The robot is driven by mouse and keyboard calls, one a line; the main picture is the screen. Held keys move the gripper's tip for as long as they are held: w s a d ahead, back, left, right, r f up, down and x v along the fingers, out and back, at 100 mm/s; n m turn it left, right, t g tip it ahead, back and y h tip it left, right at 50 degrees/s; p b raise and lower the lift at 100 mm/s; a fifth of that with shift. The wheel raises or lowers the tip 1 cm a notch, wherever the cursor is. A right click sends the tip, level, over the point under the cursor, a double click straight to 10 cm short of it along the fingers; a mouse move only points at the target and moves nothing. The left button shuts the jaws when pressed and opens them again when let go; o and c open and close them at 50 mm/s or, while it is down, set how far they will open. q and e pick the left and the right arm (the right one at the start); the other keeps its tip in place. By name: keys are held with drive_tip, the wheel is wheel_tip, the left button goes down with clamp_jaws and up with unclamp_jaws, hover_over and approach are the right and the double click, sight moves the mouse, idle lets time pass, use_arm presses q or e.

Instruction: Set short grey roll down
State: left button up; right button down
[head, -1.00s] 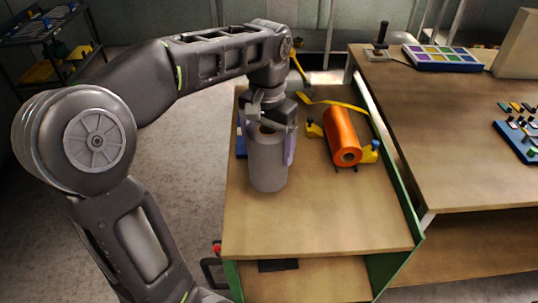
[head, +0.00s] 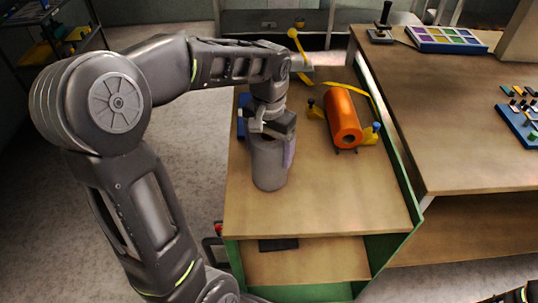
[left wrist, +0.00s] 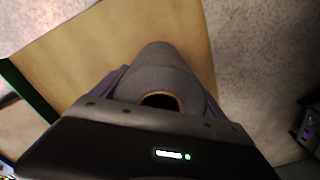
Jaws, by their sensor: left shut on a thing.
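The short grey roll (head: 269,168) stands upright in my left gripper (head: 270,150), over the left part of the wooden table top. My left gripper comes from above and is shut on the roll's upper part, with a purple finger pad showing on its right side. In the left wrist view the grey roll (left wrist: 165,72) sits between the fingers, its brown core opening towards the camera. The roll's lower end is close to the table top (head: 320,205); I cannot tell whether it touches. My right gripper is not in view.
An orange roll (head: 342,117) lies in a holder with yellow ends, right of the grey roll. A blue item (head: 242,128) is partly hidden behind my gripper. A green side panel (head: 398,185) edges the table at right. The front of the table top is clear.

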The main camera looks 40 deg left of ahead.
use_arm(q)
drive_tip(key=shift+f, duration=1.2)
drive_tip(key=shift+f, duration=0.2)
drive_tip(key=o, duration=1.9)
drive_tip(key=shift+o, duration=0.2)
drive_tip(key=shift+r, duration=0.15)
wheel_tip(320, 180, up, 12)
drive_tip(key=shift+r+b, duration=0.1)
drive_tip(key=shift+b, duration=0.2)
drive_tip(key=shift+s, duration=0.1)
